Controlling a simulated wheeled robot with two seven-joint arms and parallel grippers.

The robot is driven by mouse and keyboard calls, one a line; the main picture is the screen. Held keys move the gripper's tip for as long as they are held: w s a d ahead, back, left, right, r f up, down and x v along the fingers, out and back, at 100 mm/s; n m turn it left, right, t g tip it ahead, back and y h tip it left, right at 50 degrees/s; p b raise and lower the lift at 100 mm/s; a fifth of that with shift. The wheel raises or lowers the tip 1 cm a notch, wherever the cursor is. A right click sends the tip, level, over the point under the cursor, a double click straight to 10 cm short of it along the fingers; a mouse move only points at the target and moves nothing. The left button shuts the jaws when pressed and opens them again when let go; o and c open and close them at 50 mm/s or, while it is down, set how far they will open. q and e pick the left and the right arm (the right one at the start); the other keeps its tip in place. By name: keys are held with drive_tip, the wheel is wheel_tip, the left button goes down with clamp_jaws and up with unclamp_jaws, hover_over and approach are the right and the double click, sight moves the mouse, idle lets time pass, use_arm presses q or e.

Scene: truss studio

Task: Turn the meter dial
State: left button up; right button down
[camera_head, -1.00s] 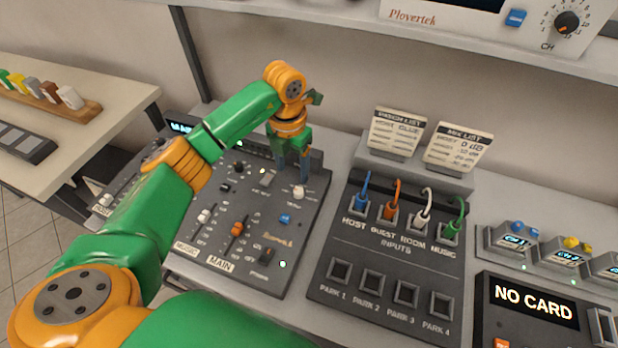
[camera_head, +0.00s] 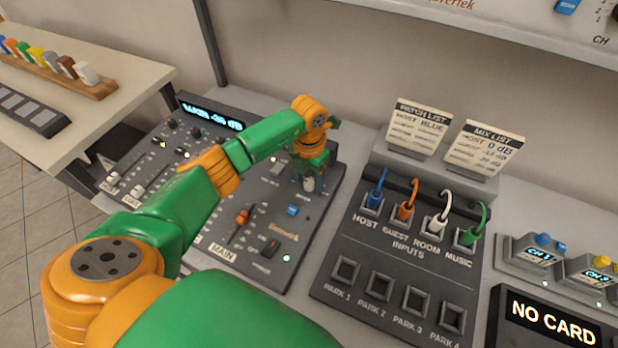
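The mixer console (camera_head: 225,225) stands on the bench with sliders, small knobs and a lit display (camera_head: 211,113) at its back left. The meter dial (camera_head: 308,184) is a small white knob near the console's right edge. My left gripper (camera_head: 307,176) points down right at this dial, its fingers at or around the knob's top. The fingers are small and partly hidden by the gripper body, so I cannot tell whether they close on it. My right gripper is not in view.
A patch panel (camera_head: 395,255) with coloured cables stands right of the console, with two list cards (camera_head: 420,128) behind it. A shelf (camera_head: 480,30) crosses above. A side table (camera_head: 130,75) with a rack of coloured blocks is at the left.

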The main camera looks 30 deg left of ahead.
use_arm(q)
clamp_jaws()
drive_tip(key=shift+f+m+b, duration=0.1)
drive_tip(key=shift+m+b, duration=0.65)
drive_tip(key=shift+m, duration=0.05)
drive_tip(key=shift+m+b, duration=0.9)
drive_tip(key=shift+m, duration=0.3)
drive_tip(key=shift+m+b, duration=1.4)
drive_tip(key=shift+m, duration=0.9)
drive_tip(key=shift+o, duration=0.6)
unclamp_jaws()
